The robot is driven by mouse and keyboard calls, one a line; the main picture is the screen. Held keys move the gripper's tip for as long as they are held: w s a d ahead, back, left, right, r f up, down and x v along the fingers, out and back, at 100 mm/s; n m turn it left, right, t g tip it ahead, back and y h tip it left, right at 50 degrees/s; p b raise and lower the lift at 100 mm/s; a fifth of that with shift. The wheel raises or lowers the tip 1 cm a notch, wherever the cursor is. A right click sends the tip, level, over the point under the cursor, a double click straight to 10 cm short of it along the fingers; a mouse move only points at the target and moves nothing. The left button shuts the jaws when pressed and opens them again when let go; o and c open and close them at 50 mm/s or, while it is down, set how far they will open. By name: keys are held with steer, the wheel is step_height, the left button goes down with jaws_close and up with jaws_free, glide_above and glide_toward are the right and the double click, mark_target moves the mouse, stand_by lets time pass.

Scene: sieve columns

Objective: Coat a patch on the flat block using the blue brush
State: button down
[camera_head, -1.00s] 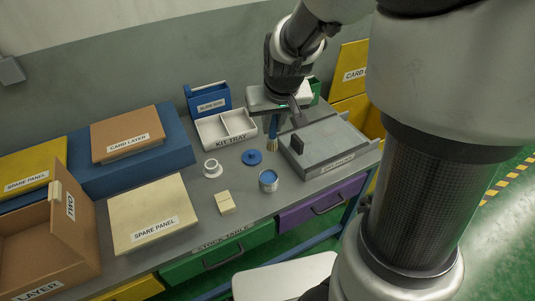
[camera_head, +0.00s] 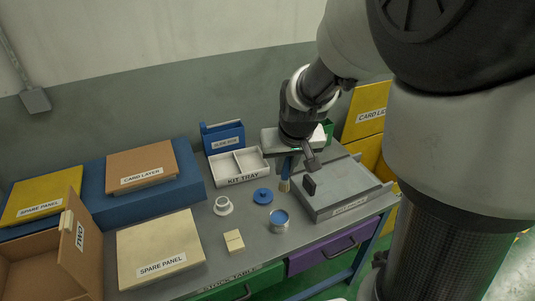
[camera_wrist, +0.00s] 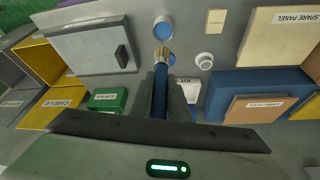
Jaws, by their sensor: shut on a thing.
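The blue brush (camera_head: 287,177) hangs upright from my gripper (camera_head: 290,160), bristles down, above the table. In the wrist view my gripper (camera_wrist: 160,98) is shut on the brush's blue handle (camera_wrist: 160,88); its brass-coloured end points toward the tin. An open tin of blue paint (camera_head: 279,221) stands in front of the brush, also seen in the wrist view (camera_wrist: 163,28). A small cream block (camera_head: 234,241), flat with a line across its middle, lies left of the tin; it also shows in the wrist view (camera_wrist: 215,20). The brush touches neither tin nor block.
A blue lid (camera_head: 263,196) lies just left of the brush. A white cup (camera_head: 223,206) stands further left. A grey box (camera_head: 345,195) with a black handle is close on the right. The kit tray (camera_head: 240,182) stands behind; the spare panel (camera_head: 158,247) lies front left.

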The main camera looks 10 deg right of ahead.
steer(key=shift+s+f+b+x, duration=0.2)
steer(key=shift+s+b+x, duration=0.3)
steer(key=shift+b+x, duration=2.15)
steer(key=shift+s+f+b+x, duration=0.25)
steer(key=shift+s+b+x, duration=0.25)
steer(key=shift+b+x, duration=2.15)
steer(key=shift+s+f+b+x, duration=0.2)
steer(key=shift+s+b+x, duration=0.35)
steer(key=shift+b+x, duration=2.1)
steer(key=shift+s+x, duration=0.25)
steer(key=shift+x, duration=1)
step_height(320, 180, up, 7)
steer(key=p, duration=0.6)
